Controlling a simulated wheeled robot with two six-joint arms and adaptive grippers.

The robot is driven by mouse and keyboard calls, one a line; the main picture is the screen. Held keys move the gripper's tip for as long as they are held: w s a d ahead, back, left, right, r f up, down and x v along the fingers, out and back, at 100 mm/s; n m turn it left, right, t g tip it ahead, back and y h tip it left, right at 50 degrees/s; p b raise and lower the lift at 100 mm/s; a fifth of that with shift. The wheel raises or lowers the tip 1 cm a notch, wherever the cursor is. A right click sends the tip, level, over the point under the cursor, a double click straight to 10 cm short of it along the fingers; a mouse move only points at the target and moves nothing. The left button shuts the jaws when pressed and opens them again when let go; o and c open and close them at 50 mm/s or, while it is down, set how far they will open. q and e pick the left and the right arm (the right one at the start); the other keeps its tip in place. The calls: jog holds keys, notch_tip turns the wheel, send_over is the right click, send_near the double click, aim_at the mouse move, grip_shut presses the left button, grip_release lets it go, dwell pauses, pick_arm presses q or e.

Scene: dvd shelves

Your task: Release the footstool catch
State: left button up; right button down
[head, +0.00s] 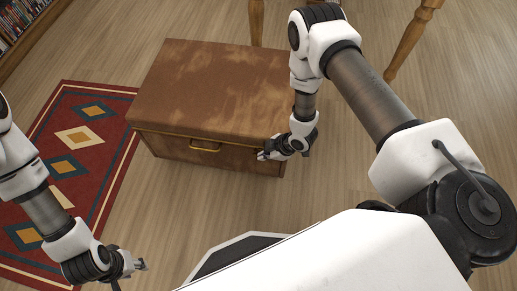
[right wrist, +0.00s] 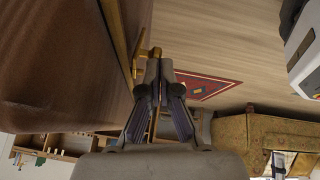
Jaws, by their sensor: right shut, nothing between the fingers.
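The footstool (head: 215,85) is a brown suede box with a lid, brass trim along the seam and a brass handle (head: 205,148) on its front. My right gripper (head: 262,155) is at the front face near its right corner, to the right of the handle. In the right wrist view its fingers (right wrist: 160,65) are shut and empty, with a small brass piece (right wrist: 155,52), perhaps the catch, just past the tips. I cannot tell whether they touch. My left gripper (head: 140,266) hangs at lower left, clear of the footstool; its finger opening is unclear.
A red patterned rug (head: 78,150) lies left of the footstool. Wooden furniture legs (head: 410,42) stand behind it. A shelf (head: 22,35) of cases is at the top left. The wooden floor right of the footstool is clear.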

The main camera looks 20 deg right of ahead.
pick_arm(q)
jog(key=shift+f, duration=0.1)
pick_arm(e)
jog(key=shift+w+a, duration=0.1)
jog(key=shift+a, duration=0.05)
jog(key=shift+w+a+r, duration=0.15)
jog(key=shift+w+a, duration=0.1)
jog(key=shift+a, duration=0.35)
pick_arm(q)
jog(key=shift+s, duration=0.1)
jog(key=r+p, duration=0.1)
jog(key=a+r+p, duration=0.1)
jog(key=r+p, duration=0.2)
jog(key=shift+s+a+r+p, duration=0.15)
jog(key=shift+s+r+p, duration=0.15)
jog(key=shift+r, duration=0.05)
pick_arm(e)
notch_tip(320, 180, up, 12)
jog(key=s+d, duration=0.1)
jog(key=s, duration=0.1)
jog(key=shift+s+d, duration=0.2)
jog(key=shift+d, duration=0.05)
